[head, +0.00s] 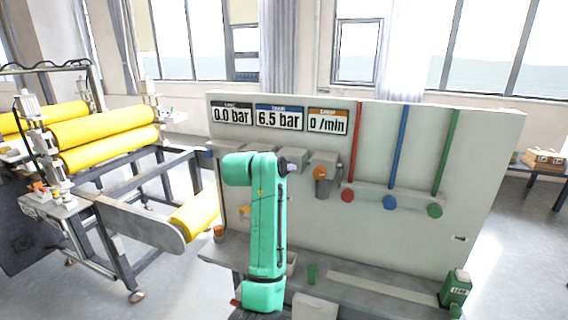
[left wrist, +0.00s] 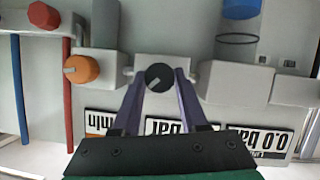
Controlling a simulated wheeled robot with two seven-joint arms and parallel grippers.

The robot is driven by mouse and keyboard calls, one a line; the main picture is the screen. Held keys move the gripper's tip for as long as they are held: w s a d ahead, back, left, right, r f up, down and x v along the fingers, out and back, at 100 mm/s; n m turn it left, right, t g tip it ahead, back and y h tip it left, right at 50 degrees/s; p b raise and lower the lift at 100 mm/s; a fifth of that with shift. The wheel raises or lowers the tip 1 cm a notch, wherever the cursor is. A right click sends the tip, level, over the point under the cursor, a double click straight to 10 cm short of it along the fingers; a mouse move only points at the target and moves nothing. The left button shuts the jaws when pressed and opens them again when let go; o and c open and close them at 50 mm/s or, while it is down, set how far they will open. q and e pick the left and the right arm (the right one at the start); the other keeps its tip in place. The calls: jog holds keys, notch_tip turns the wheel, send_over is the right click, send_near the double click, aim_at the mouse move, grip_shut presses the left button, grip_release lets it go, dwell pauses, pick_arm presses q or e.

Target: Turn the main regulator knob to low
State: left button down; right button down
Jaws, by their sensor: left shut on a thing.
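The main regulator knob (left wrist: 160,77) is a dark round knob with a light pointer mark, on a pale grey block of the panel. In the left wrist view, which looks upside down, the pointer slants to the lower left. My left gripper (left wrist: 160,80) has its two purple fingers shut on the knob, one on each side. In the head view my green left arm reaches the panel, and its gripper (head: 291,168) is mostly hidden. The arm hides the knob there. The middle display (head: 279,118) reads 6.5 bar. My right gripper is in neither view.
The left display (head: 232,115) reads 0.0 bar, the right display (head: 327,122) 0 /min. An orange knob (left wrist: 80,69) sits close beside the held knob. Red, blue and green pipes run down the panel (head: 480,165). A machine with yellow rollers (head: 105,128) stands left.

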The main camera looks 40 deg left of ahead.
pick_arm(q)
jog(key=n+h, duration=0.1)
jog(key=n, duration=0.1)
jog(key=n+t+h+p, duration=0.1)
jog(key=n, duration=0.1)
jog(key=n+t+h, duration=0.1)
jog(key=shift+a+f+n, duration=0.2)
jog(key=shift+f+n, duration=0.1)
jog(key=shift+n, duration=0.1)
jog(key=shift+h, duration=0.3)
dwell(0.3)
jog(key=shift+c, duration=2.2)
grip_release()
jog(key=shift+r, duration=0.1)
